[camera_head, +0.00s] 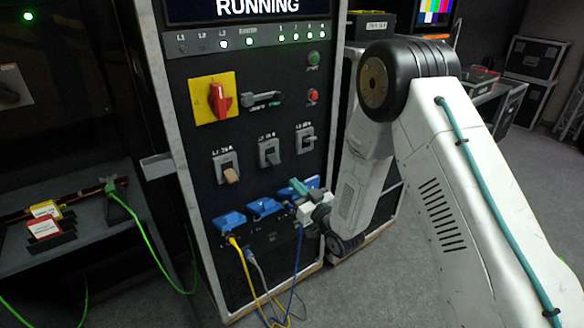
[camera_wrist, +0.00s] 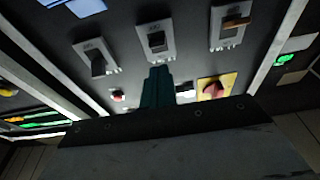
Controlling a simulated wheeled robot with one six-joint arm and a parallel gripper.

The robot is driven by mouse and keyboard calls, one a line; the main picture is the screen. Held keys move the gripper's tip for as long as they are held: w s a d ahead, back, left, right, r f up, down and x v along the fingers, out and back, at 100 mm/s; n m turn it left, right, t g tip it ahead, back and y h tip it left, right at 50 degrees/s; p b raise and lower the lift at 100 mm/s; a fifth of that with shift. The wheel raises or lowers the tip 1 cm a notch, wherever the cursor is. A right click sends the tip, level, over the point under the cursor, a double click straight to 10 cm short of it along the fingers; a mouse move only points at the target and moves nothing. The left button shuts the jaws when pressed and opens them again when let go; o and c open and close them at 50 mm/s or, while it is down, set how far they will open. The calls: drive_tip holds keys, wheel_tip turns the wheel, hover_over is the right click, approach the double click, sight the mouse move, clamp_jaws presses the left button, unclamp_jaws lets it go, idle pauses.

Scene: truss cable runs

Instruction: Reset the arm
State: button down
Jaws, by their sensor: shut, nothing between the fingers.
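My gripper (camera_head: 297,186) is at the front of the black cabinet panel (camera_head: 205,120), low and to the right, just above the blue connectors. Its teal fingers are together with nothing between them. In the wrist view the fingers (camera_wrist: 157,86) point at the panel, which appears upside down, close under the middle breaker switch (camera_wrist: 156,40). Whether the fingertips touch anything cannot be told. My arm reaches in from the right and bends down to the panel.
Blue connectors (camera_head: 264,207) carry yellow, grey and blue cables hanging to the floor. Three breakers, including one with a tan lever (camera_head: 229,174), sit above. A red rotary switch (camera_head: 220,101) is on a yellow plate. A shelf (camera_head: 75,240) with red and yellow tags stands left.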

wheel_tip(320, 180, down, 10)
drive_tip(key=s+d+f+g+h, duration=0.1)
drive_tip(key=s+d+g+h, duration=0.15)
drive_tip(key=g+h, duration=0.3)
drive_tip(key=s+d+r+m+g+h, duration=0.2)
drive_tip(key=s+d+g+h, duration=0.15)
drive_tip(key=d+g, duration=0.2)
drive_tip(key=s+d+r+m+g, duration=0.1)
drive_tip(key=s+d+r, duration=0.3)
drive_tip(key=s+r, duration=0.6)
drive_tip(key=s+d+r+m+g+h, duration=0.1)
drive_tip(key=s+d+r, duration=0.3)
drive_tip(key=s+r, duration=0.6)
drive_tip(key=s+d+r+m+g, duration=0.2)
drive_tip(key=s+r, duration=0.7)
drive_tip(key=s, duration=0.7)
drive_tip(key=shift+d+r+g+h, duration=0.4)
drive_tip(key=shift+d+g, duration=0.1)
drive_tip(key=shift+d, duration=0.6)
